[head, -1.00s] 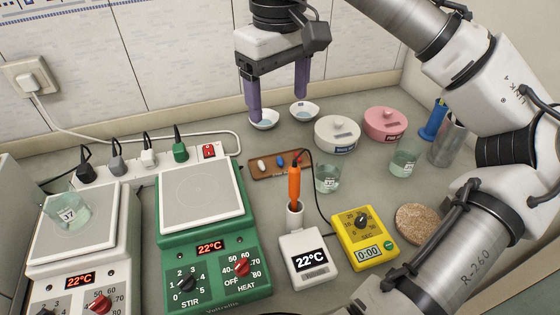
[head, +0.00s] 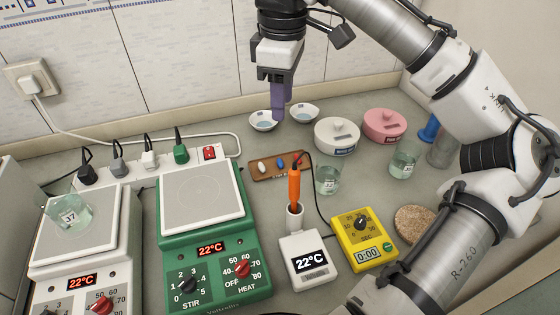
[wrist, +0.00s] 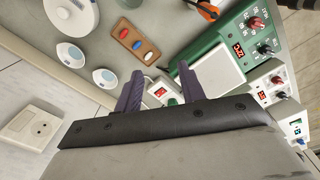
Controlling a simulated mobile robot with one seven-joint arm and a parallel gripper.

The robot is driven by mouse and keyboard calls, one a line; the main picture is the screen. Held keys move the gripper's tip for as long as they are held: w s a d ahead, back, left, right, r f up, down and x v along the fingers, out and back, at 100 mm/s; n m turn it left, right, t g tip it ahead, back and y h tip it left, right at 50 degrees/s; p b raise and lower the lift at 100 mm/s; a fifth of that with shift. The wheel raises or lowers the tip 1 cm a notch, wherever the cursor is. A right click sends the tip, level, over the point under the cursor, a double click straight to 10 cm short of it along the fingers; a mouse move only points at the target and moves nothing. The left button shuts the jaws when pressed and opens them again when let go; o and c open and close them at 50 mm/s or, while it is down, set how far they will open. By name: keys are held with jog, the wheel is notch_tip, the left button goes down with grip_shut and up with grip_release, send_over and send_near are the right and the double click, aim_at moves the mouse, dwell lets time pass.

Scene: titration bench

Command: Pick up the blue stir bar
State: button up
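The blue stir bar (head: 280,162) lies on a brown tray (head: 255,176), between a white stir bar (head: 262,167) and a red one. The wrist view shows the blue bar (wrist: 137,45) and the red bar (wrist: 124,33) clearly. In the head view the orange probe and its cable partly cover the tray's right end. My gripper (head: 278,114) is above and behind the tray, its purple fingers pointing down and seen nearly edge-on. In the wrist view the gripper's (wrist: 160,72) fingers are apart with nothing held between them.
An orange probe (head: 294,187) stands in a white meter in front of the tray. Two small dishes (head: 263,121) are behind it. A beaker (head: 327,180) and a white lidded pot (head: 337,136) stand to its right, a green hotplate (head: 202,199) to its left.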

jog(key=w+f+n, duration=0.3)
jog(key=n, duration=0.6)
jog(key=n+p, duration=0.2)
jog(key=n, duration=1.2)
send_over(280, 162)
jog(key=f, duration=1.3)
jog(key=shift+d+f, duration=0.2)
jog(key=shift+d, duration=0.1)
jog(key=shift+a+f+p, duration=0.15)
jog(key=shift+f+p, duration=0.15)
jog(key=shift+f, duration=1.05)
jog(key=shift+a+f+p, duration=0.1)
jog(key=shift+f+p, duration=0.2)
jog(key=shift+f, duration=1)
grip_shut()
